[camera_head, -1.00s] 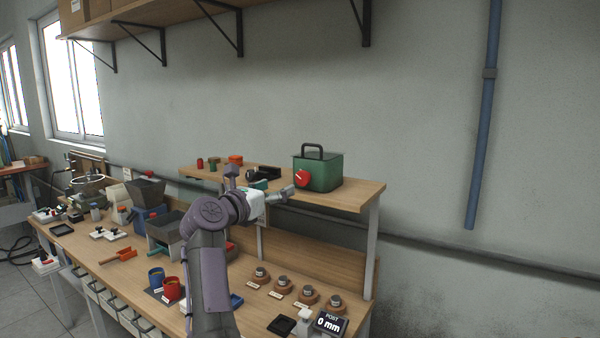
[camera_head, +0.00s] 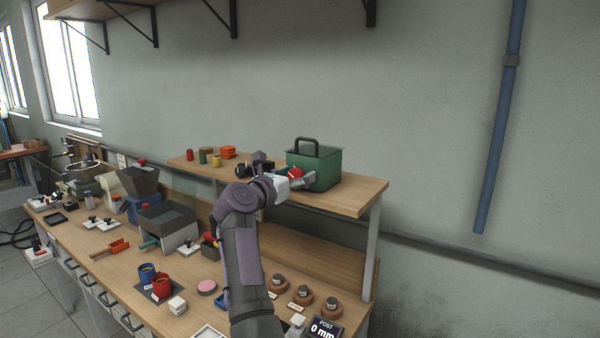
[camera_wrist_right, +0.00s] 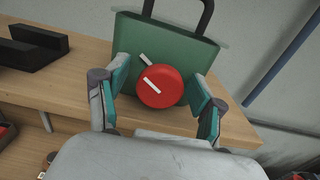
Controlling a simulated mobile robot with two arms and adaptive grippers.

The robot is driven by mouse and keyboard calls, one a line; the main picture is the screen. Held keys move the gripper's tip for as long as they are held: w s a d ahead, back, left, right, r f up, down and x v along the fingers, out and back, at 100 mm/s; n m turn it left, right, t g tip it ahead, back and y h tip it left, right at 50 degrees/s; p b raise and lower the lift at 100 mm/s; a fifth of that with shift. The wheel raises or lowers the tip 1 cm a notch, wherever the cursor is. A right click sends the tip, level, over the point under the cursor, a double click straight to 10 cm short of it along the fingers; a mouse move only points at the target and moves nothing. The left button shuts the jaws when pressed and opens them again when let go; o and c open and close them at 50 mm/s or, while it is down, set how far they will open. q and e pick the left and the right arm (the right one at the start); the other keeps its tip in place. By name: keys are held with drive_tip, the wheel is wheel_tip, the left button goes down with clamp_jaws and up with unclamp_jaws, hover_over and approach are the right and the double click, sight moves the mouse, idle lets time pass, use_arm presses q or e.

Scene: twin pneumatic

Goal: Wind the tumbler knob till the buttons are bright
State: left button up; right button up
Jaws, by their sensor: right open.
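The green tumbler (camera_head: 318,168) with a black handle stands on the raised wooden shelf. Its red knob (camera_head: 295,173) is on the front face, partly hidden by my gripper in the head view. In the right wrist view the red knob (camera_wrist_right: 161,87) has a white mark pointing up-left, and another white mark is on the green body beside it. My right gripper (camera_head: 308,178) is at the knob. In the wrist view its open fingers (camera_wrist_right: 160,92) stand on either side of the knob, apart from it. Buttons cannot be made out. My left gripper is not in view.
The raised shelf (camera_head: 350,195) also carries small coloured cylinders (camera_head: 217,160) and a black block, also in the wrist view (camera_wrist_right: 30,47). Below, the bench holds cups (camera_head: 162,285), several round brown-based pieces (camera_head: 331,307) and a display reading 0 mm (camera_head: 324,330).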

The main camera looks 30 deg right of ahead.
drive_tip(key=shift+a, duration=0.1)
drive_tip(key=shift+s+r, duration=0.1)
drive_tip(key=shift+c, duration=0.5)
drive_tip(key=c, duration=1)
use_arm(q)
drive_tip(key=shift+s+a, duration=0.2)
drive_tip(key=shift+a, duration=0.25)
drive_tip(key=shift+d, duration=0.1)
use_arm(e)
drive_tip(key=shift+n, duration=0.4)
drive_tip(key=shift+a+n, duration=0.1)
drive_tip(key=shift+n, duration=0.9)
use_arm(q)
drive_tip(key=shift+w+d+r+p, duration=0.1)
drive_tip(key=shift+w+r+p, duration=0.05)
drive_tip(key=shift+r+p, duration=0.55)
use_arm(e)
drive_tip(key=shift+n, duration=1.8)
